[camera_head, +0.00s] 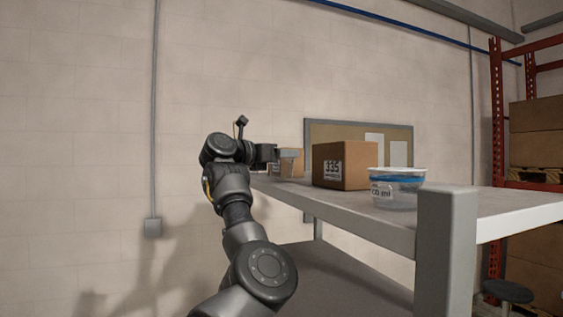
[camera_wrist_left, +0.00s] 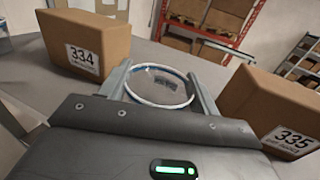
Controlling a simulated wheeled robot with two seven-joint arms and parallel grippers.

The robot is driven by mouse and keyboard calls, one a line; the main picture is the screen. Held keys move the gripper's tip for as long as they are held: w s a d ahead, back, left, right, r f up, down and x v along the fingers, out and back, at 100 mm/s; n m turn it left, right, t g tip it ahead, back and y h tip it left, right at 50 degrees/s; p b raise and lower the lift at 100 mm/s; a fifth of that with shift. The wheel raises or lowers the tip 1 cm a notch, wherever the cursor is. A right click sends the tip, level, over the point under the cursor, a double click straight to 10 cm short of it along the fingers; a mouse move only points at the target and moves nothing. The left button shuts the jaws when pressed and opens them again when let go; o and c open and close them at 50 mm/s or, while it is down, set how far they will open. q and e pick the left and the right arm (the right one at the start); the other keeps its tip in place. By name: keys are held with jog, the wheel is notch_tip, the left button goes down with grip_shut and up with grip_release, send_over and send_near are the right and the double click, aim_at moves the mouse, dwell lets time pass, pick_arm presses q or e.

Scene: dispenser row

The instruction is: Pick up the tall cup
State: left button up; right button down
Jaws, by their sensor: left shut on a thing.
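A clear cup (camera_wrist_left: 160,85) with a blue and white rim sits between the two fingers of my left gripper (camera_wrist_left: 162,88) in the left wrist view. The fingers are shut on it, one on each side. In the head view my left gripper (camera_head: 288,156) is at the far end of the table, and the cup there is too small and pale to make out well. I cannot tell its full height or whether it touches the table. My right gripper is not in view.
A clear container (camera_head: 396,190) with a blue band and an "ml" label stands near the table's (camera_head: 375,222) front edge. Box 334 (camera_wrist_left: 88,42) stands left.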

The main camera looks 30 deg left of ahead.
pick_arm(q)
notch_tip(320, 180, up, 2)
jog(key=shift+b, duration=0.75)
jog(key=s+a+r+b, duration=0.4)
jog(key=s+a+r, duration=0.3)
jog(key=s+r, duration=0.3)
jog(key=shift+s+b, duration=0.3)
jog(key=shift+s, duration=0.8)
